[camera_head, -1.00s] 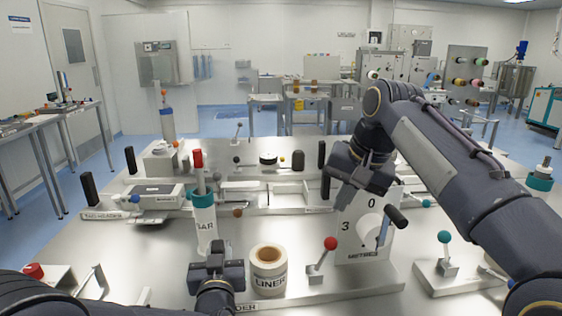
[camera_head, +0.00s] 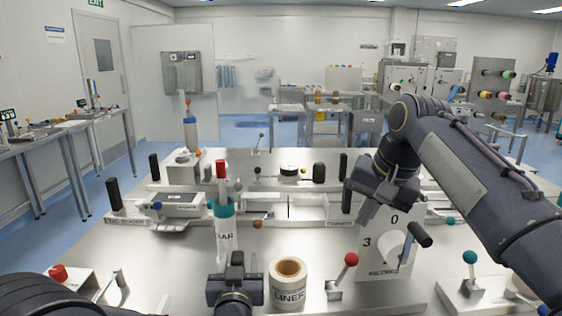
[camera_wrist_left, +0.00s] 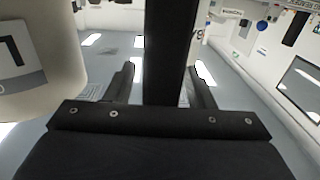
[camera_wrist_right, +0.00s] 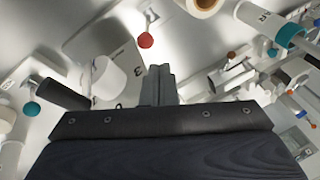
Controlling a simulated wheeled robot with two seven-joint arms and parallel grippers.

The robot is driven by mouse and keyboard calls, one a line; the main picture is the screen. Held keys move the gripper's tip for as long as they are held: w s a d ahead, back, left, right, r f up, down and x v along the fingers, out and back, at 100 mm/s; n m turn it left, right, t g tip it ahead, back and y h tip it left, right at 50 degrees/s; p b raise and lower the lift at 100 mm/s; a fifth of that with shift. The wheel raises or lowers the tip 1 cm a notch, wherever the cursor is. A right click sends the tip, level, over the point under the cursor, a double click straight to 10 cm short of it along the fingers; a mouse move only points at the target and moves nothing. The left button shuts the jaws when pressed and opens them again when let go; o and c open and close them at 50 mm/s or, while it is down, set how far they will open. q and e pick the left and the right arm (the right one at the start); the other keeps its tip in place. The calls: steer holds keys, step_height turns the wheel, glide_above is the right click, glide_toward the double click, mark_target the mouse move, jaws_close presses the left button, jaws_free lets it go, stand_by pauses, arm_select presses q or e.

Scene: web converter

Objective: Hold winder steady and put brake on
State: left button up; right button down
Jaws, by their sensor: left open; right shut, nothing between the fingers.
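The winder has an upright grey dial panel (camera_head: 372,258) marked with numbers and METRES, with a crank ending in a black handle (camera_head: 420,235). A lever with a red knob (camera_head: 351,259) stands on the same base, left of the panel. The LINER roll (camera_head: 288,284) stands further left. My left gripper (camera_head: 236,262) is open just left of the roll. In the left wrist view a black bar (camera_wrist_left: 168,50) runs between its fingers; contact is unclear. My right gripper (camera_head: 368,200) is shut and empty, above and partly in front of the panel's upper left. The red knob also shows in the right wrist view (camera_wrist_right: 145,40).
A bottle with a teal collar (camera_head: 223,209) and red top stands behind my left gripper. A teal-knobbed lever (camera_head: 470,258) stands right of the winder. Fixtures with black upright handles (camera_head: 114,194) fill the back of the table. Bare table lies left of the bottle.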

arm_select(q)
steer(key=s, duration=1.1)
steer(key=shift+s+d, duration=0.35)
